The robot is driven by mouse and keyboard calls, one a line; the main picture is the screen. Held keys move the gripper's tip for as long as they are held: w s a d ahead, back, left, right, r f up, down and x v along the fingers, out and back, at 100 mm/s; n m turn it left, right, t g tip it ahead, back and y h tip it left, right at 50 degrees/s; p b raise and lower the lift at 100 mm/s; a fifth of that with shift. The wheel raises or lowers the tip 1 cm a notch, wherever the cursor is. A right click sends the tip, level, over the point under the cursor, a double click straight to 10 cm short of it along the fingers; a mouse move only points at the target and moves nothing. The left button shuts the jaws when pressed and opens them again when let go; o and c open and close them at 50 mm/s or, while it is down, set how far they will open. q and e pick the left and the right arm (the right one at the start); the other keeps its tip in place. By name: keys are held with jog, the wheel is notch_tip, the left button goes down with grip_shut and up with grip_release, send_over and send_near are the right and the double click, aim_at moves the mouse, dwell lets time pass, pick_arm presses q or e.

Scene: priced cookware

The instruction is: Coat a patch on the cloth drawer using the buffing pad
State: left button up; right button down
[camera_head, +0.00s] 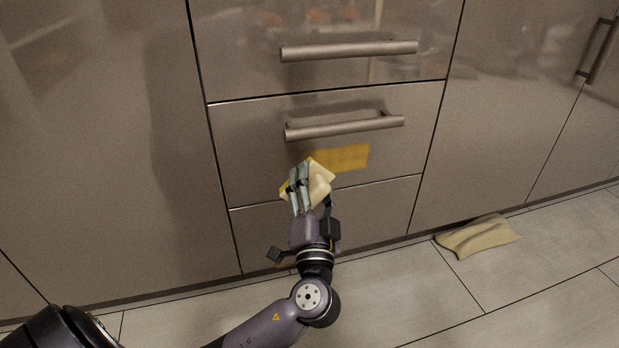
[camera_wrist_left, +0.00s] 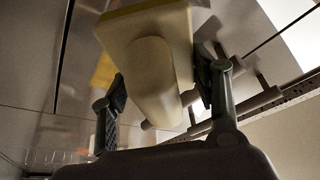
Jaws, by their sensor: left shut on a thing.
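My left gripper (camera_head: 308,190) is shut on the buffing pad (camera_head: 319,181), a cream block with a rounded grip and a yellow edge. In the left wrist view the pad (camera_wrist_left: 150,70) sits between the two fingers (camera_wrist_left: 160,105). The pad is at the lower part of the middle drawer front (camera_head: 250,150); I cannot tell whether it touches. A yellow patch (camera_head: 345,157) lies on that drawer front, below its handle, just up and right of the pad. The pad and gripper may hide part of it. My right gripper is not in view.
The middle drawer's bar handle (camera_head: 345,127) sticks out above the patch. The upper drawer has another handle (camera_head: 350,50). A crumpled beige cloth (camera_head: 477,236) lies on the tiled floor at the right. A cabinet door handle (camera_head: 597,50) is at the far right.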

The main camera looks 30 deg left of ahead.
pick_arm(q)
jog(key=shift+s+d, duration=0.4)
jog(key=shift+d, duration=0.05)
